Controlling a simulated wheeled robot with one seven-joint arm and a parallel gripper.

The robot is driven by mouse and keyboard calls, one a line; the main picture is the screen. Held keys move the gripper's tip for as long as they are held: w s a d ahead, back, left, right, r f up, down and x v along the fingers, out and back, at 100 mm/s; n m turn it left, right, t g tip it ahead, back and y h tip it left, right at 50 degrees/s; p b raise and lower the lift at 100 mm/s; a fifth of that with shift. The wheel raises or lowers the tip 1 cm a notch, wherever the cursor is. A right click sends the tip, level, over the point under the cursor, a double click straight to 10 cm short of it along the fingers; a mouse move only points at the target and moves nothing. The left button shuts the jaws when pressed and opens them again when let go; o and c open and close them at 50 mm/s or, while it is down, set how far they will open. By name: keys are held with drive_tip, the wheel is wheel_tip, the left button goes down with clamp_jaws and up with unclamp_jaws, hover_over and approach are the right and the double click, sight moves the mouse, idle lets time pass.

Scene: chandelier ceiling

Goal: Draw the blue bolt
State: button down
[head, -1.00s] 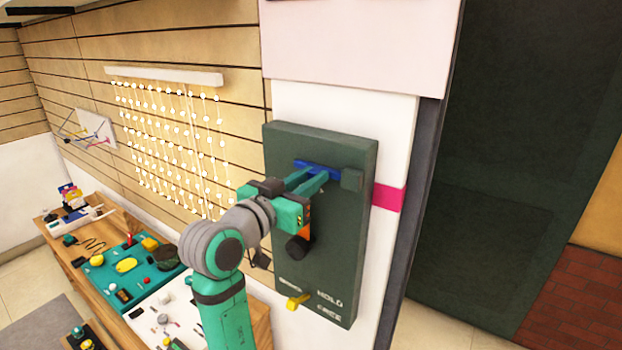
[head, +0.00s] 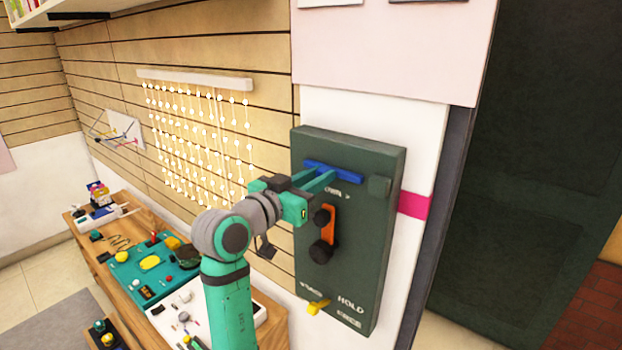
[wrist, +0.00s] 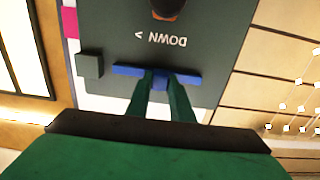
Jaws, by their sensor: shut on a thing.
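The blue bolt (head: 345,175) lies level near the top of a dark green panel (head: 365,265) on the wall. My gripper (head: 328,178) is at the bolt. In the wrist view, the two fingers (wrist: 165,88) are shut on a short blue grip at the middle of the bolt (wrist: 188,77). A dark green block (head: 380,187) stands on the panel right of the bolt. It also shows in the wrist view (wrist: 90,66), with a narrow gap between it and the bolt's end. The fingers hide part of the bolt's middle.
Below the bolt, an orange piece (head: 331,222) with black knobs sits close under my gripper. A yellow lever (head: 318,307) is at the panel's bottom, near the words HOLD and FREE. A workbench (head: 130,278) with small items and a lit string curtain (head: 200,140) are to the left.

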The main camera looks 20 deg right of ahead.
drive_tip(key=shift+w+a, duration=0.15)
drive_tip(key=shift+a, duration=0.15)
drive_tip(key=c, duration=1.6)
unclamp_jaws()
drive_tip(key=shift+a, duration=0.1)
drive_tip(key=shift+o, duration=0.2)
drive_tip(key=shift+d, duration=0.2)
drive_tip(key=v, duration=1.1)
drive_tip(key=shift+w, duration=0.1)
